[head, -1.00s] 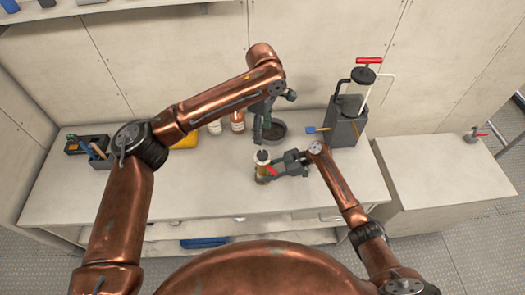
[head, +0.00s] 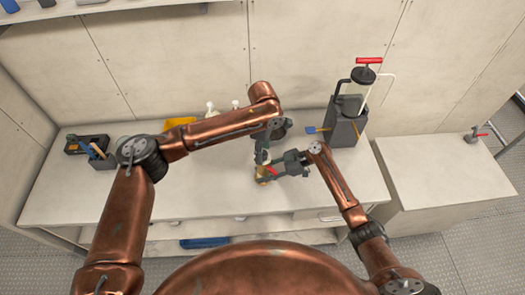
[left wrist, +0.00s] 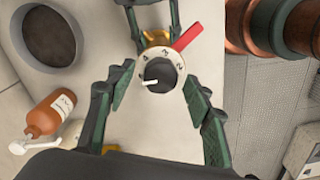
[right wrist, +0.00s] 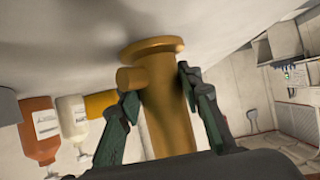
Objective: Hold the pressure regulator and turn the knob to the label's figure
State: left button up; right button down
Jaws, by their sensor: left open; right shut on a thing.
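The pressure regulator has a brass body (right wrist: 165,105) standing upright on the bench. In the right wrist view my right gripper (right wrist: 155,95) is shut around that body. In the left wrist view the knob (left wrist: 160,75) is dark with a white pointer line, inside a pale numbered dial ring (left wrist: 146,57). A red lever (left wrist: 188,36) sticks out beside the dial. My left gripper (left wrist: 158,95) is open above the knob, its fingers on either side and apart from it. In the head view my left gripper (head: 263,148) partly hides the regulator (head: 264,172). I see no label's figure clearly.

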pick_arm(q)
jog(key=shift+f, duration=0.1)
jog(key=c, duration=1.2)
jog(key=shift+o, duration=0.2)
